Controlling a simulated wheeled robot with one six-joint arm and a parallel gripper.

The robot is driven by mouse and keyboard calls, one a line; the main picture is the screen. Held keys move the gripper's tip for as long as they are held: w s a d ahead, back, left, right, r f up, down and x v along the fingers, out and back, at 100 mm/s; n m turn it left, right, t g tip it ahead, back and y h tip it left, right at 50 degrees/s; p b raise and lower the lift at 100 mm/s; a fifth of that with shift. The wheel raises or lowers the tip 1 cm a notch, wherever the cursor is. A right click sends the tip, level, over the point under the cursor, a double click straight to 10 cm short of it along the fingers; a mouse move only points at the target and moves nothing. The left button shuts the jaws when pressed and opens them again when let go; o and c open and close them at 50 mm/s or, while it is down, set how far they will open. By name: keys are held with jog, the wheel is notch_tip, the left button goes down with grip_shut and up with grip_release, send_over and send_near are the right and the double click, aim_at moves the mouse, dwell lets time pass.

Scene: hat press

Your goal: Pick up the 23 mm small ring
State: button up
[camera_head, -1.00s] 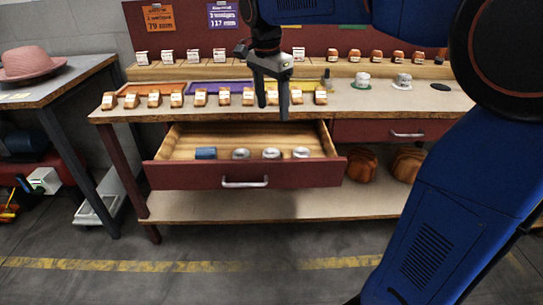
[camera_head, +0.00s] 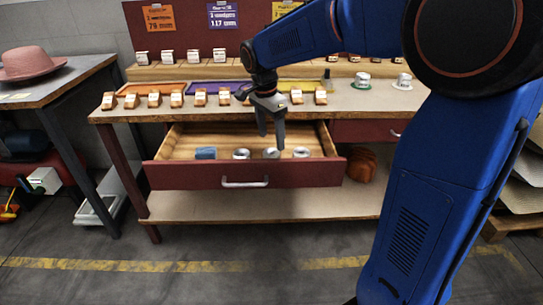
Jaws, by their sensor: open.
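Several small silver rings stand in a row in the open drawer (camera_head: 202,174) of the workbench. One ring (camera_head: 241,154) is left of my gripper, one ring (camera_head: 271,153) is just below it, and one ring (camera_head: 301,152) is to its right. Which of them is the 23 mm small ring cannot be told, as no size is legible on them. My gripper (camera_head: 271,143) points down over the drawer, open and empty, its fingertips close to the middle ring. Whether they touch it cannot be told.
A blue cylinder (camera_head: 205,153) lies at the left of the drawer. Several small labelled blocks (camera_head: 200,97) line the bench front above the drawer. A pink hat (camera_head: 33,63) sits on the left table (camera_head: 70,76). The floor in front is clear.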

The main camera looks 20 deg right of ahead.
aim_at(272, 152)
jog(key=shift+w+f, duration=0.15)
jog(key=shift+f, duration=1.3)
jog(key=shift+w+f, duration=0.1)
jog(key=shift+f, duration=1.35)
jog(key=c, duration=1.2)
